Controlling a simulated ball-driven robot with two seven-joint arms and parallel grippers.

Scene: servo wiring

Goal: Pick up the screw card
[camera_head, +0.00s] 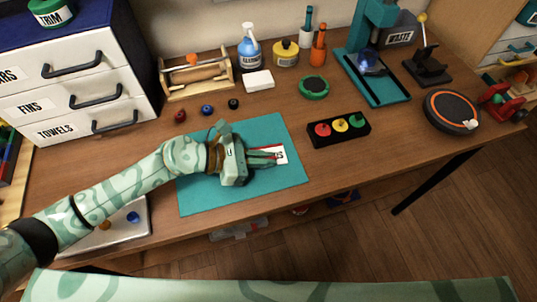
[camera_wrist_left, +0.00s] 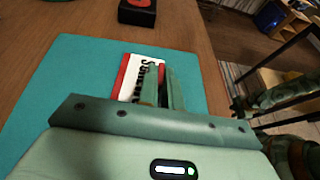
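The screw card is a small white card with a red edge and dark lettering. It lies on the teal mat (camera_head: 215,198) in the head view, and its white end (camera_head: 281,154) shows past my left fingertips. In the left wrist view the card (camera_wrist_left: 128,76) shows beside and beyond the fingers, which hide part of it. My left gripper (camera_head: 268,154) is low over the mat, its fingers at the card and close together with a narrow gap (camera_wrist_left: 164,88). I cannot tell whether they grip it. A green part at the right of the wrist view seems to be my right arm; its fingers are unclear.
Right of the mat stands a black block with red, yellow and green buttons (camera_head: 339,142). Small coloured knobs (camera_head: 207,110) lie behind the mat. A white drawer unit (camera_head: 85,90) stands at left, and a round black disc (camera_head: 452,111) at right. The table's front edge is close.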

